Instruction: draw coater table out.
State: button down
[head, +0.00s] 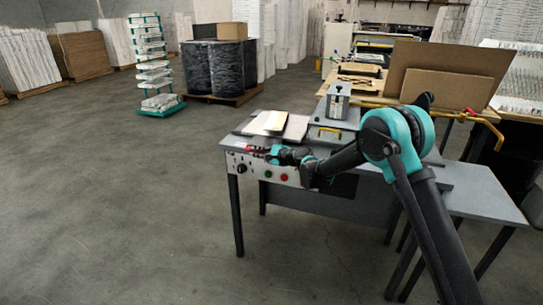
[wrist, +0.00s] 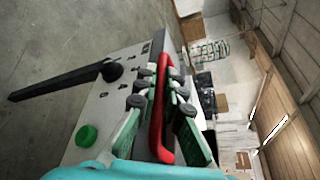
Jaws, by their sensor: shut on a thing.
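The coater table is a grey table (head: 250,133) with a pale front panel (head: 237,163) carrying a black knob and green and red buttons. A red handle (wrist: 163,100) runs along the panel edge in the wrist view; in the head view it is a small red bit at the panel's left part, mostly hidden by my gripper (head: 262,151). In the wrist view my gripper (wrist: 162,84) has its fingers on both sides of the red handle and is shut on it. A few flat boards (head: 275,121) lie on the table top.
A grey machine with a yellow handle (head: 328,131) stands on the table behind my arm. A workbench with brown boards (head: 440,88) is at the back right. A black lever (wrist: 60,83) sticks out from the panel. The floor left of the table is clear.

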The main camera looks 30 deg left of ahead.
aim_at(247, 150)
jog(key=shift+s+a, duration=0.3)
jog(key=shift+a, duration=0.7)
jog(key=shift+s+a, duration=0.25)
jog(key=shift+a, duration=0.7)
jog(key=shift+r, duration=0.1)
jog(key=c, duration=1.6)
grip_release()
jog(key=shift+a, duration=0.15)
jog(key=v, duration=1.2)
